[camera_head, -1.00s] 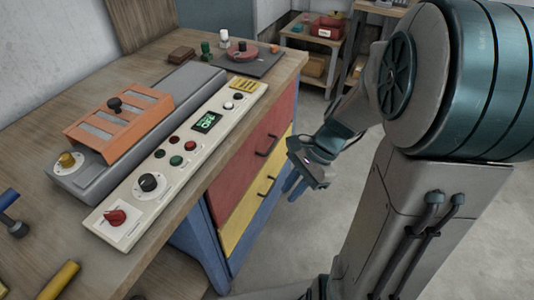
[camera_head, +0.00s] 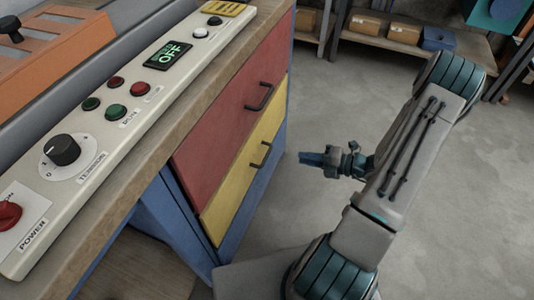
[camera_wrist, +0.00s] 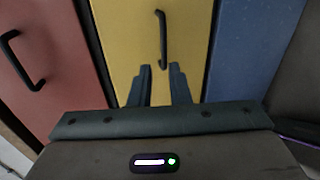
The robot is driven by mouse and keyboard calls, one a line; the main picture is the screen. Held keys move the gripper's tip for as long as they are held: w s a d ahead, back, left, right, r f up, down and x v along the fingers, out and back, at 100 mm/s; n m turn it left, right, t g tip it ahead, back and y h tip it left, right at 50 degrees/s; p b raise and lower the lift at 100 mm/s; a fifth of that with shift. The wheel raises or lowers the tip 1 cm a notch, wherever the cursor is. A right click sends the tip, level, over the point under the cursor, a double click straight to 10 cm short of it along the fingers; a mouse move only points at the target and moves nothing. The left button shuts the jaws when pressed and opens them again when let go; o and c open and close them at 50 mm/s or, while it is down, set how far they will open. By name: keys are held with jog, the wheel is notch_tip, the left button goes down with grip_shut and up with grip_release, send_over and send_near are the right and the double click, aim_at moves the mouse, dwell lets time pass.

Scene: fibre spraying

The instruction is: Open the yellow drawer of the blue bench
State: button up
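The yellow drawer (camera_head: 245,176) is shut, below the red drawer (camera_head: 232,118) in the blue bench (camera_head: 253,205). Its black bar handle (camera_head: 260,154) shows too in the wrist view (camera_wrist: 163,38), running roughly up and down the picture. My gripper (camera_head: 303,157) is in front of the yellow drawer, to the right of the handle in the head view, with a gap between them. In the wrist view its two fingers (camera_wrist: 161,67) are apart and empty, pointing at the yellow front. The handle's lower end lines up between the fingertips.
The red drawer's handle (camera_head: 260,97) juts out above the yellow one. A control panel (camera_head: 126,98) lies on the wooden benchtop. Shelves with boxes (camera_head: 405,32) stand at the back. The floor right of the bench is open.

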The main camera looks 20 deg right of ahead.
aim_at(268, 152)
jog(key=shift+m, duration=0.3)
jog(key=b+x, duration=0.2)
jog(key=x, duration=0.5)
jog(key=b+x, duration=0.2)
jog(key=x, duration=0.5)
jog(key=shift+w+d+f, duration=0.15)
jog(key=shift+d+f, duration=0.05)
jog(key=shift+d, duration=0.05)
